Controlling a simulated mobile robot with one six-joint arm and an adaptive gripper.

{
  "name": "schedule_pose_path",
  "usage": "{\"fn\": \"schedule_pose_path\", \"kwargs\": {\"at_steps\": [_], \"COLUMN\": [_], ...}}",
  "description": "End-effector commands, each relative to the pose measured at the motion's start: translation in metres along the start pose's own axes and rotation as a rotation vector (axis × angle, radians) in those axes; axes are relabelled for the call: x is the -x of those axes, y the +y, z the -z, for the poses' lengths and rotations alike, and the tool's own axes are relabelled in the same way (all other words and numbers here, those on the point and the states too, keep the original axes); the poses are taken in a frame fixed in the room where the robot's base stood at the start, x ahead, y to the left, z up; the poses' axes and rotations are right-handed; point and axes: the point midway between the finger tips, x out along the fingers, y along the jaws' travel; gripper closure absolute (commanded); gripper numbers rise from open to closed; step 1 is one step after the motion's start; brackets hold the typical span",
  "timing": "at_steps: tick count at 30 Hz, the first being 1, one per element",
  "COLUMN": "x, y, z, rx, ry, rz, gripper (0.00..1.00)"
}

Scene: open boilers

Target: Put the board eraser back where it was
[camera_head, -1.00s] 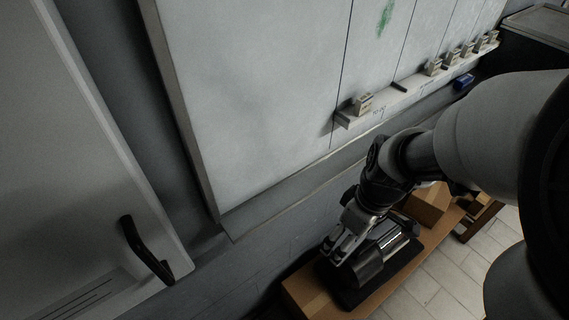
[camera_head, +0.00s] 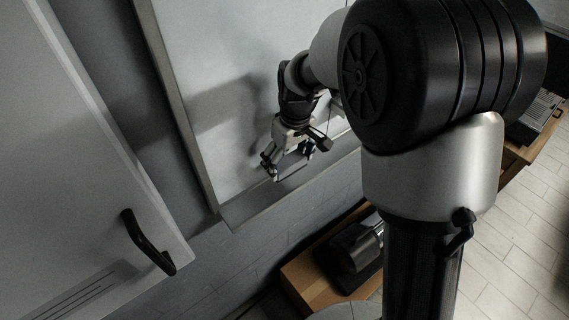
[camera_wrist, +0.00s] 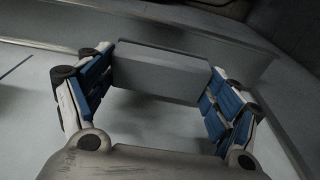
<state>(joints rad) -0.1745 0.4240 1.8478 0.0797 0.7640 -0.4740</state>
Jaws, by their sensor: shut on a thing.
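In the wrist view, a plain grey block, which I take to be the board eraser (camera_wrist: 165,78), sits between the blue-padded fingers of my gripper (camera_wrist: 160,90). The gripper is shut on its two ends. In the head view, my gripper (camera_head: 283,165) is in front of the lower left part of the whiteboard (camera_head: 225,90), close to its bottom edge. The eraser cannot be made out clearly there. Whether it touches the board or the strip below cannot be told.
A cabinet door with a black handle (camera_head: 147,243) stands at the left. A wooden bench (camera_head: 310,288) with a dark machine (camera_head: 355,248) is below the board. Tiled floor (camera_head: 520,250) lies at the right.

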Motion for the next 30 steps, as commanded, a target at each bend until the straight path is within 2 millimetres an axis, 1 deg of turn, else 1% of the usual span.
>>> {"fn": "schedule_pose_path", "kwargs": {"at_steps": [1, 2, 3, 8, 10, 15, 17, 20, 25, 26, 30], "x": [-0.002, -0.005, -0.012, -0.023, -0.031, -0.06, -0.067, -0.071, -0.071, -0.071, -0.071], "y": [0.0, 0.0, 0.0, 0.0, 0.0, 0.001, 0.001, 0.001, 0.001, 0.001, 0.001], "z": [0.01, 0.011, 0.007, 0.006, 0.004, 0.001, 0.0, 0.004, 0.004, 0.004, 0.004], "rx": [0.001, 0.0, -0.002, -0.001, -0.001, 0.0, 0.0, 0.001, 0.0, 0.0, 0.0], "ry": [0.0, -0.003, -0.005, -0.002, -0.003, -0.003, -0.003, 0.0, -0.001, -0.001, -0.001], "rz": [0.0, 0.001, 0.002, 0.001, 0.001, 0.001, 0.001, -0.001, 0.0, 0.0, 0.0], "gripper": [0.45, 0.45, 0.45, 0.45, 0.45, 0.45, 0.45, 0.45, 0.45, 0.17, 0.07]}}
